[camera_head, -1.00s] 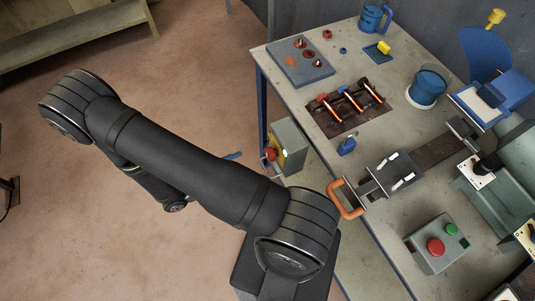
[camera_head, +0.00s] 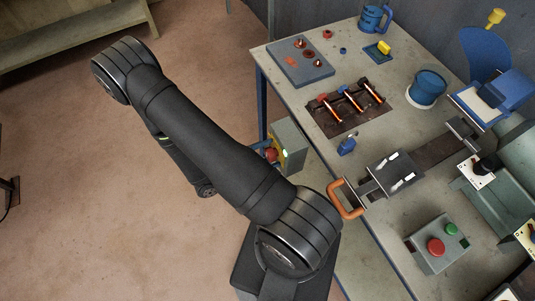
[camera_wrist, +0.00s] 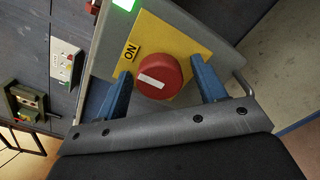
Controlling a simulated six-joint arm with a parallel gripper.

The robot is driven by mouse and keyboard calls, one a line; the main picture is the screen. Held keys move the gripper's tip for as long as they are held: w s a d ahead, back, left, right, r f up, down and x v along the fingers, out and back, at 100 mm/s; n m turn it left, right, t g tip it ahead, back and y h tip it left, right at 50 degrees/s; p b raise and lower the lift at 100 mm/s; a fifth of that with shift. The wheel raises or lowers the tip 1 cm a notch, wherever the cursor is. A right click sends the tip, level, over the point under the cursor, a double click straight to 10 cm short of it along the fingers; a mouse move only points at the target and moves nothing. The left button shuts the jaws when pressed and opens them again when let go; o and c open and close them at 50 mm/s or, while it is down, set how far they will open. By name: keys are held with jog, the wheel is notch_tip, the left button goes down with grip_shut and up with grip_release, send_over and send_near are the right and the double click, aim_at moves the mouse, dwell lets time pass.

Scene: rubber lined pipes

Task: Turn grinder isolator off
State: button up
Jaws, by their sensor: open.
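The isolator is a grey box (camera_head: 293,143) at the table's side, with a red round knob (camera_head: 271,155) on its face. In the wrist view the red knob (camera_wrist: 158,76) sits on a yellow plate (camera_wrist: 188,36) beside an "ON" label (camera_wrist: 130,51). A white bar on the knob runs roughly across the picture. A green light (camera_wrist: 124,4) is lit above. My gripper (camera_wrist: 160,68) is open, one blue finger on each side of the knob. I cannot tell whether the fingers touch it. In the head view my arm hides most of the gripper.
The table (camera_head: 300,95) stands right of the isolator, carrying a box with red and green buttons (camera_head: 436,247), an orange handle (camera_head: 345,201) and a blue mug (camera_head: 375,18). The floor (camera_head: 215,70) left of the table is open.

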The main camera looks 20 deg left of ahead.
jog(key=c, duration=1)
jog(key=shift+n, duration=0.3)
jog(key=n, duration=0.3)
jog(key=shift+n, duration=0.4)
jog(key=n, duration=0.4)
jog(key=shift+n, duration=0.3)
jog(key=n, duration=0.4)
jog(key=shift+s, duration=0.1)
jog(key=shift+n, duration=2.4)
